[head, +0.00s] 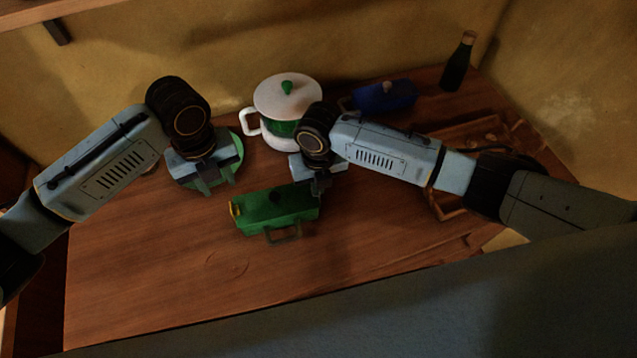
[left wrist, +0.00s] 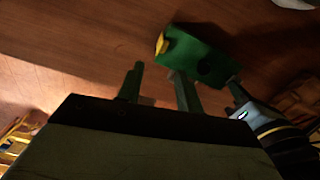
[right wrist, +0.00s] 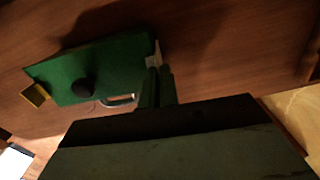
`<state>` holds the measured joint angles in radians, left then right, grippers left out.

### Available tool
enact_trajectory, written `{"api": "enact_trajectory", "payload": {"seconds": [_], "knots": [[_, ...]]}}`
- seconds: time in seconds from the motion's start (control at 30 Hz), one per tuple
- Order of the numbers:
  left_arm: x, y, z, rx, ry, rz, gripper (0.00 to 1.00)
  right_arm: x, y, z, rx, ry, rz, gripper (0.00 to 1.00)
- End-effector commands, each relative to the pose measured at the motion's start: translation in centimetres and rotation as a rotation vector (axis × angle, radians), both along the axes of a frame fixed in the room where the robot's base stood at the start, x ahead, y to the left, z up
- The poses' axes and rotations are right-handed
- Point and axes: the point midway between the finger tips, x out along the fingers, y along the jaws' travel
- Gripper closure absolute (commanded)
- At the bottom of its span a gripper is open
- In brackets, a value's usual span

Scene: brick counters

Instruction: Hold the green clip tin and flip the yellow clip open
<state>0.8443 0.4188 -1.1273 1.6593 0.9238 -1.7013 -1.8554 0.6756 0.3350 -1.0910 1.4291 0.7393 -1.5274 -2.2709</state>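The green clip tin (head: 262,215) lies on the wooden counter, with a dark knob on top and a handle on its near side. The yellow clip (head: 235,210) is on its left end; it also shows in the right wrist view (right wrist: 36,95). My right gripper (head: 319,188) is at the tin's right end. In the right wrist view its fingers (right wrist: 156,82) are close together around a small pale piece at that end. My left gripper (head: 216,183) is open and empty, up and left of the clip; its spread fingers show in the left wrist view (left wrist: 158,85).
A white pot (head: 273,98) with a green knob stands behind the tin. A blue container (head: 388,96) and a dark bottle (head: 459,65) are further back right. A green round thing (head: 238,152) lies beneath my left gripper. The counter in front of the tin is clear.

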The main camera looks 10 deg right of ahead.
Motion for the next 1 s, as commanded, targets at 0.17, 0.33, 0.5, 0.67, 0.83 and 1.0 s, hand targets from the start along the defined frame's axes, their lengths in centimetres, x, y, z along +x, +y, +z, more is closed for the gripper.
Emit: {"api": "enact_trajectory", "payload": {"seconds": [0.17,0.33,0.5,0.67,0.83,1.0], "knots": [[0.0,0.0,0.0,0.0,0.0,0.043,0.87,0.0,0.0,0.0,0.0,-0.001,-0.001,1.0],[0.0,-0.2,-0.1,0.0,0.0,0.245,1.0,0.1,0.0,0.0,0.0,-0.001,-0.001,1.0],[0.0,-0.5,-0.3,0.0,0.0,0.56,1.0,0.1,0.0,0.0,-0.001,-0.001,-0.001,1.0],[0.0,-0.8,-0.4,0.0,0.001,0.864,1.0,0.1,0.0,0.0,-0.001,-0.001,-0.001,1.0],[0.0,-1.1,-0.6,0.0,0.001,1.186,1.0,0.1,0.0,0.1,-0.001,-0.001,-0.001,1.0],[0.0,-1.3,-0.7,0.0,0.001,1.51,1.0,0.1,0.0,0.1,-0.001,-0.001,-0.001,1.0]]}}
